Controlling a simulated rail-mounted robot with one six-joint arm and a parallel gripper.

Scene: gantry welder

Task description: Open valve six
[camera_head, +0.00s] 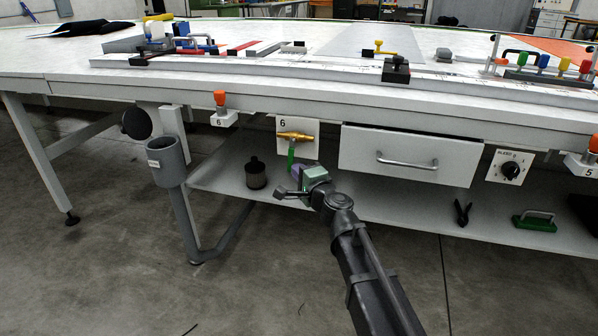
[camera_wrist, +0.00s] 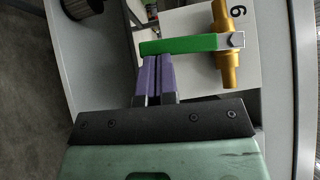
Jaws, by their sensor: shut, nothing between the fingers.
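Valve six is a brass valve (camera_head: 295,135) on a white plate marked 6 (camera_head: 308,150), under the table's front edge. Its green lever (camera_head: 291,154) hangs down, crosswise to the brass body. In the wrist view the brass body (camera_wrist: 222,45) is at the upper right and the green lever (camera_wrist: 185,45) reaches left from it. My gripper (camera_head: 295,170) is at the lever's lower end. In the wrist view its purple fingers (camera_wrist: 155,58) are together and empty, their tips beside the lever's free end. I cannot tell whether they touch it.
An orange-topped knob (camera_head: 220,98) on a bracket marked 6 is to the left. A drawer with a handle (camera_head: 407,161) is right of the valve. A grey cup holder (camera_head: 167,160) stands left. A dark canister (camera_head: 256,172) stands on the lower shelf (camera_head: 222,180).

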